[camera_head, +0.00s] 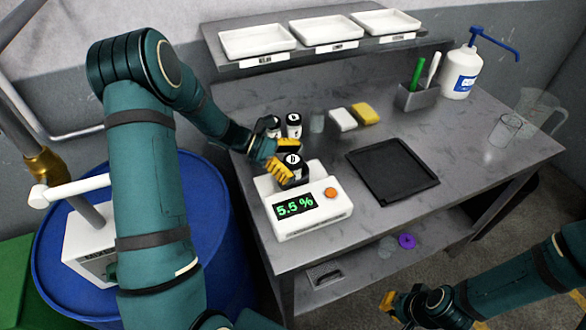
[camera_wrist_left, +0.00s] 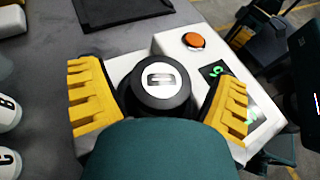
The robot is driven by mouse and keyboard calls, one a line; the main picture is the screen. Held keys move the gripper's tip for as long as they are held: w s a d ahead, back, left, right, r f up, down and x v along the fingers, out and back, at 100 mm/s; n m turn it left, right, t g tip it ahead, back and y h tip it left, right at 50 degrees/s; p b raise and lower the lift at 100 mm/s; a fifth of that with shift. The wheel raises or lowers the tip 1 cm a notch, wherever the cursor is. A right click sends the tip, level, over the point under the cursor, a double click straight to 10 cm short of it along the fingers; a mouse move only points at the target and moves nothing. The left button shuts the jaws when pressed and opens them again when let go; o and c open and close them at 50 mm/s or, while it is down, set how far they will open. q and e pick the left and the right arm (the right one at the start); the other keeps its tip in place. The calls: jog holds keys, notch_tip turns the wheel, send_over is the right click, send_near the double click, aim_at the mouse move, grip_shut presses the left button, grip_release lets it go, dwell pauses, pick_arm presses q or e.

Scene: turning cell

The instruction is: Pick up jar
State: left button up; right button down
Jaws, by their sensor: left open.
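A dark jar (camera_head: 295,171) with a white label on its round black lid stands on the white meter (camera_head: 325,216), whose display reads 5.5 %. In the left wrist view the jar (camera_wrist_left: 160,82) sits between the two yellow fingers of my left gripper (camera_wrist_left: 160,97), with a visible gap on at least the left side. In the head view my left gripper (camera_head: 284,160) reaches the jar from the left, open around it. More lidded jars (camera_head: 293,125) stand behind the gripper. My right gripper (camera_head: 408,304) is low at the front right, away from the table; its finger opening is unclear.
A black tray (camera_head: 393,171) lies right of the meter. White and yellow blocks (camera_head: 365,114), a holder with a green-handled tool (camera_head: 417,97), a pump bottle (camera_head: 461,75) and clear beakers (camera_head: 505,130) stand behind. White trays (camera_head: 326,32) line the shelf. A blue drum (camera_head: 205,200) is at left.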

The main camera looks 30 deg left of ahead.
pick_arm(q)
jog(key=c, duration=1.4)
